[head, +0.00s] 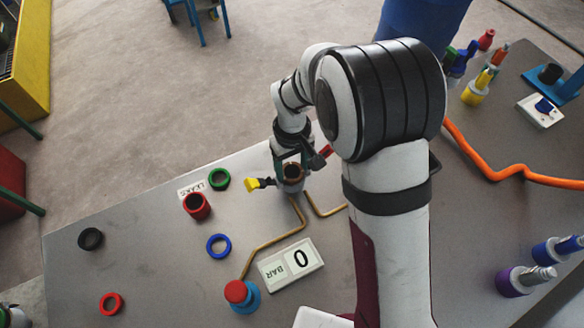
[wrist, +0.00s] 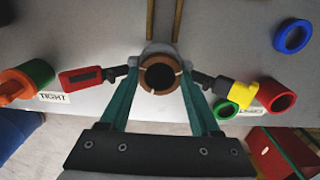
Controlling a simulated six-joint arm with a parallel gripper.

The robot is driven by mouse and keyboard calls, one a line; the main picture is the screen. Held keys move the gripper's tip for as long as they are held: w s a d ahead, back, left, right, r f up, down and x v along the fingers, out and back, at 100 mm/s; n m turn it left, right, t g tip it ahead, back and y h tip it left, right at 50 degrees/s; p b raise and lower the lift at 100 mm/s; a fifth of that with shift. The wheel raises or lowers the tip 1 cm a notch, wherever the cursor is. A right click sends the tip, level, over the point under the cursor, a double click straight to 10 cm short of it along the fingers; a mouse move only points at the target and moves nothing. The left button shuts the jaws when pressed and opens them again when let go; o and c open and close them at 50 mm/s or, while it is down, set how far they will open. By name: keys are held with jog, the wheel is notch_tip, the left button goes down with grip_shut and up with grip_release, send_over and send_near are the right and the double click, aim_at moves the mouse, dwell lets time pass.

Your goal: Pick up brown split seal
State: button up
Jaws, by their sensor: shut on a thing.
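The brown split seal (wrist: 161,58) is a ring with a dark round hole in its middle and thin splits in its rim. My gripper (wrist: 160,80) has its two green fingers closed on the seal from both sides. In the head view my gripper (head: 290,158) points down at the grey vessel (head: 290,187), with the brown ring at the vessel's mouth. Part of the vessel's grey rim shows behind the seal in the wrist view (wrist: 158,47). I cannot tell whether the seal is seated or slightly raised.
A yellow-handled lever (wrist: 240,93) and a red-handled lever (wrist: 82,79) flank the vessel closely. A red cup (head: 197,206), green ring (head: 219,179), blue ring (head: 218,246), black ring (head: 90,239) and red ring (head: 110,303) lie left. The gauge block (head: 291,264) lies in front.

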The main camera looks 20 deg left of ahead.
jog(key=d+r, duration=1.1)
jog(key=shift+w+d, duration=0.25)
jog(key=shift+d, duration=0.1)
jog(key=w+d+f, duration=0.3)
jog(key=w+d, duration=0.4)
jog(key=d, duration=0.2)
jog(key=w+d+f, duration=0.4)
jog(key=w+d, duration=0.3)
jog(key=d, duration=0.1)
jog(key=shift+w+d+f, duration=0.1)
jog(key=shift+d+f, duration=0.1)
jog(key=shift+f, duration=1.3)
jog(key=shift+w+d+f, duration=0.1)
jog(key=shift+d+f, duration=0.05)
jog(key=shift+f, duration=1.3)
